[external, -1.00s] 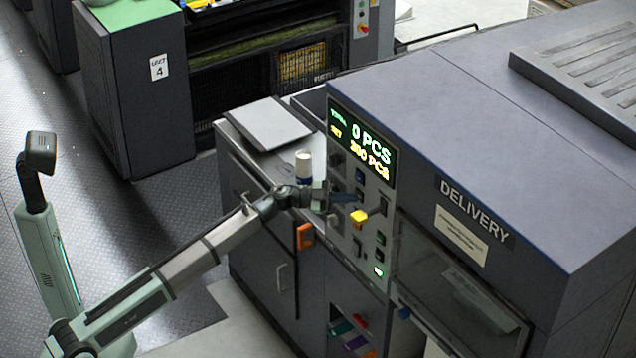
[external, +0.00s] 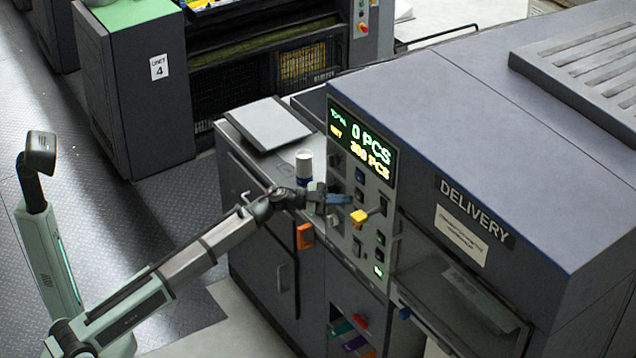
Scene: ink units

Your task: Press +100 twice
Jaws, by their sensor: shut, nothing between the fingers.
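The control panel (external: 346,255) is on the left end face of the delivery unit. Its display (external: 360,145) reads 0 PCS on the upper line; the lower line looks like 300 PCS. The labels are too small to read, so I cannot tell which button is +100. My gripper (external: 350,198) is shut and empty, its tip close to the panel just below the blue button. I cannot tell whether it touches a button, and it hides part of the panel.

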